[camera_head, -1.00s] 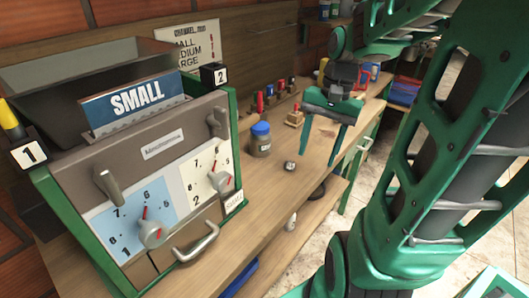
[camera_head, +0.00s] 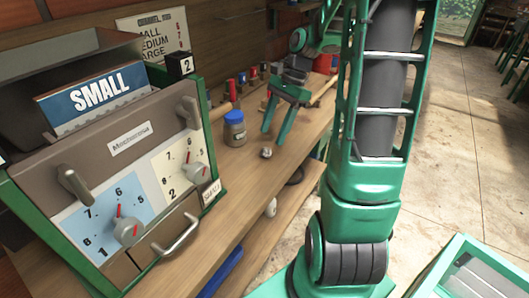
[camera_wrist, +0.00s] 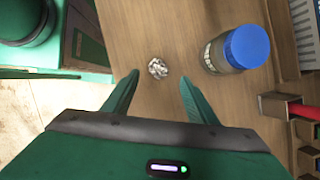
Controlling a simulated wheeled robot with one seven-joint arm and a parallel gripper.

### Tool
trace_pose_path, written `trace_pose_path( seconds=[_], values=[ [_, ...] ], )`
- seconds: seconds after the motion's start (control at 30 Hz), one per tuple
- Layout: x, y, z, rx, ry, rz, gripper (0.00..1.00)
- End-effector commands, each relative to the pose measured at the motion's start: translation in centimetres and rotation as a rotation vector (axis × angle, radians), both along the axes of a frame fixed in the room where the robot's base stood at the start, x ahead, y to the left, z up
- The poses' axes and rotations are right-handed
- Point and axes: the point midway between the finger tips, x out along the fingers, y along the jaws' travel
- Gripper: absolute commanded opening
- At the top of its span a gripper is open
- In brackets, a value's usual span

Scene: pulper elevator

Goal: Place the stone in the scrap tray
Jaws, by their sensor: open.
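The stone (camera_head: 267,152) is a small pale grey lump lying on the wooden bench near its front edge. It also shows in the wrist view (camera_wrist: 157,68), just beyond and between my fingertips. My gripper (camera_head: 272,137) points down above the bench by the stone, fingers apart, with nothing between them. The two green fingers also show in the wrist view (camera_wrist: 160,80). A green-framed box (camera_head: 440,284) with small pale pieces inside stands low at the bottom right; I cannot tell whether it is the scrap tray.
A jar with a blue lid (camera_head: 235,128) stands close to the stone. The machine with the SMALL sign (camera_head: 95,92) fills the left. Several small coloured items (camera_head: 240,82) line the bench's back. Open floor (camera_head: 450,150) lies to the right.

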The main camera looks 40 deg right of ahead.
Motion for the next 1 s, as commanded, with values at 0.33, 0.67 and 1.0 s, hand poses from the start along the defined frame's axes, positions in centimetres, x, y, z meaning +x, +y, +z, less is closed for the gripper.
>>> trace_pose_path(
  seconds=[0.33,0.67,1.0],
  values=[
    [-0.2,1.5,-3.3,0.001,0.002,0.001,0.53],
    [-0.1,2.1,-5.1,-0.001,-0.001,-0.001,0.53],
    [-0.1,2.1,-5.1,-0.001,-0.001,-0.001,0.09]
  ],
)
